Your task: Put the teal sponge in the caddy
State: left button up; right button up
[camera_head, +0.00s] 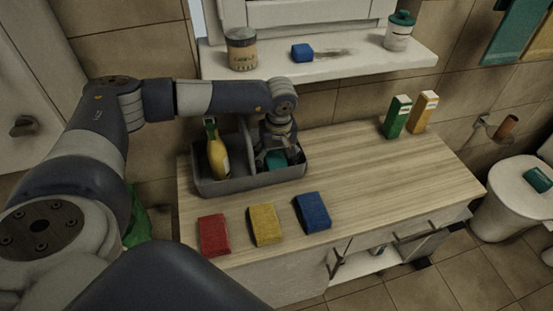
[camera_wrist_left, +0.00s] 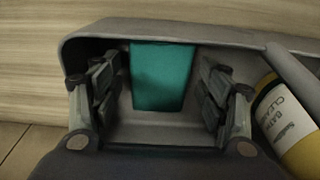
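The teal sponge (camera_head: 277,159) lies inside the right compartment of the grey caddy (camera_head: 250,182), which stands on the wooden counter. In the left wrist view the sponge (camera_wrist_left: 161,80) shows between my fingers, against the far side of the caddy (camera_wrist_left: 190,28). My left gripper (camera_head: 280,150) reaches down into that compartment. Its fingers (camera_wrist_left: 161,68) are spread, with a gap on each side of the sponge, so it is open. My right gripper is not in view.
A yellow bottle (camera_head: 217,155) stands in the caddy's left compartment, past a divider. Red (camera_head: 213,235), yellow (camera_head: 265,224) and blue (camera_head: 312,212) sponges lie in front. Green (camera_head: 396,117) and yellow (camera_head: 424,111) boxes stand at the back right. The counter's right half is clear.

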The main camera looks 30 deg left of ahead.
aim_at(278, 164)
pick_arm(q)
jog(key=shift+r, duration=0.1)
jog(key=shift+r, duration=0.25)
jog(key=r, duration=0.2)
jog(key=r+b, duration=0.1)
jog(key=r, duration=0.4)
jog(key=shift+s+d+b, duration=0.25)
jog(key=shift+d+b, duration=0.05)
jog(key=shift+d, duration=0.05)
